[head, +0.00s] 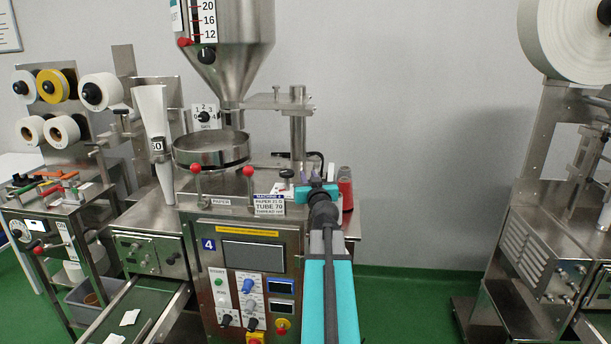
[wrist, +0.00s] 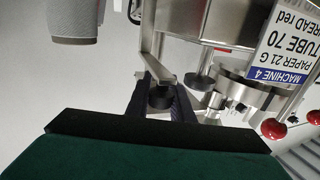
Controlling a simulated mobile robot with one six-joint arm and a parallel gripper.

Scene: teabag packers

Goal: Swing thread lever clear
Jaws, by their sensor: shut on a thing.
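My gripper (head: 316,181) is at the top right of the steel packing machine (head: 225,222), beside the placard. In the wrist view the two dark fingers of my gripper (wrist: 160,104) are shut on the black knob of the thread lever (wrist: 159,96), one finger on each side. Part of a metal bar shows by the knob; the rest of the lever is hidden by the fingers. In the head view my gripper and arm hide the held knob. The placard (head: 269,205) reads machine 4, paper 21 G, tube 70 and thread red.
Red-knobbed levers (head: 248,171) stand left of the placard. A steel column (head: 298,130) rises behind, near a round pan (head: 211,150) and a hopper (head: 232,55). A red thread spool (head: 345,186) stands close on the right. Open floor lies between this machine and the right one (head: 548,255).

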